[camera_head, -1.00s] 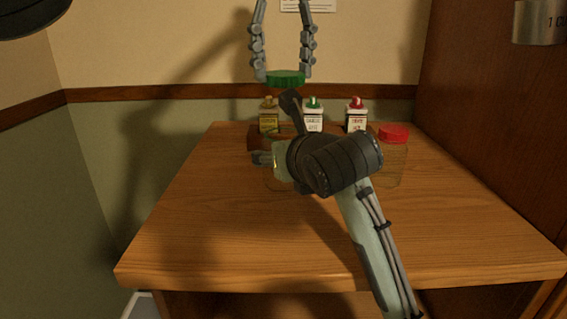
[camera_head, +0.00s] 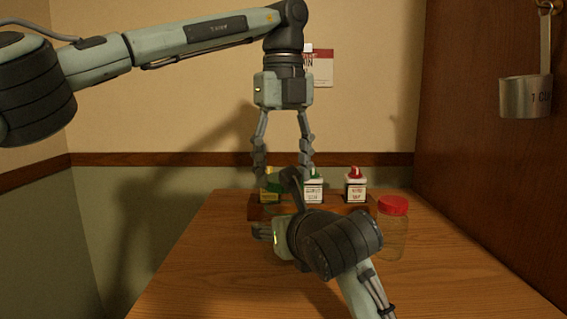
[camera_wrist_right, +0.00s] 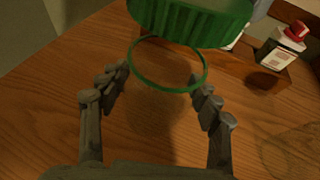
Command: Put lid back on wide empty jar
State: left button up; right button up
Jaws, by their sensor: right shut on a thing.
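The green lid (camera_wrist_right: 190,22) is held between the fingers of my left gripper (camera_head: 284,183), which points straight down in the head view. The wide jar is clear and hard to make out. Its round rim (camera_wrist_right: 165,91) shows as a thin green ring in the right wrist view. My right gripper (camera_wrist_right: 157,75) is shut around the jar from the side, one finger on each side. The lid is above the rim and toward its far side in that view; a gap seems to show between them. In the head view my right arm hides most of the jar and part of the lid.
A clear jar with a red lid (camera_head: 392,230) stands to the right on the wooden counter (camera_head: 450,285). Small bottles, including a red-capped one (camera_head: 355,187), stand in a wooden rack behind. A metal cup (camera_head: 526,97) hangs at right. The counter's left side is clear.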

pick_arm(q)
jog(key=shift+f, duration=0.1)
dwell(0.3)
jog(key=shift+f, duration=0.8)
jog(key=shift+f, duration=0.55)
